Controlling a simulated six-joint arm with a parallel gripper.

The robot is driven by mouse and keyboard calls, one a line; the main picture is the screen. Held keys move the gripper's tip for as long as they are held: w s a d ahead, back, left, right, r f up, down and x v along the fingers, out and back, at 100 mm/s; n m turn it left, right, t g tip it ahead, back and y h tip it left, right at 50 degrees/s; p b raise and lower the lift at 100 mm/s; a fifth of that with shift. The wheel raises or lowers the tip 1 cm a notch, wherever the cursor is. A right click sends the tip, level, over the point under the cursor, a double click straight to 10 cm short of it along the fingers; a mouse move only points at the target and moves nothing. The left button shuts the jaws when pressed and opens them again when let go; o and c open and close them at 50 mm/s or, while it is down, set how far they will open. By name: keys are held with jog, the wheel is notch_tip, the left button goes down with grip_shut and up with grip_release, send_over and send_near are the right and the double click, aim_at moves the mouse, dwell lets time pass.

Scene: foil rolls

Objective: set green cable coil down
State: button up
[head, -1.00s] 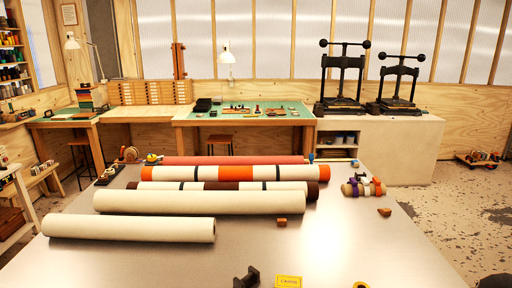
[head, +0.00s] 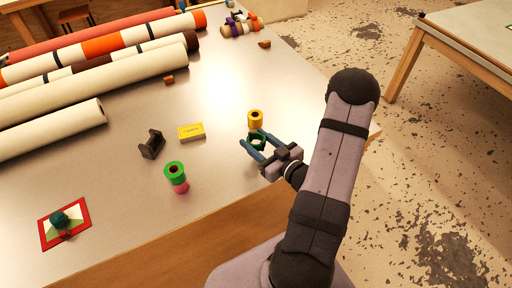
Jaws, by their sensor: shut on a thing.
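My gripper (head: 256,140) reaches over the table's right side, its blue fingers shut on a dark green ring-shaped coil (head: 257,142), which I take as the green cable coil. The fingers partly hide it, and I cannot tell whether it touches the table. A yellow-orange roll (head: 255,119) stands just beyond it.
A yellow box (head: 191,132) and a dark holder (head: 152,144) stand left of my gripper. A dark green lump (head: 60,218) sits on a red-bordered card (head: 47,232) at the front left. Long rolls (head: 100,84) fill the back left. Bare metal tabletop (head: 215,100) lies between.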

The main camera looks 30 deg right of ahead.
jog(key=shift+f, duration=0.1)
jog(key=shift+f+p, duration=0.45)
jog(key=shift+f, duration=1.45)
jog(key=shift+f, duration=0.15)
jog(key=shift+f, duration=0.1)
jog(key=o, duration=1.1)
jog(key=shift+s+d+b, duration=0.2)
jog(key=shift+s+b, duration=0.25)
jog(key=shift+s, duration=0.1)
jog(key=b+v, duration=0.2)
jog(key=v, duration=0.2)
jog(key=shift+s+b, duration=0.35)
jog(key=shift+s, duration=0.05)
jog(key=shift+o, duration=0.5)
jog(key=shift+s+r, duration=0.3)
jog(key=shift+s, duration=0.4)
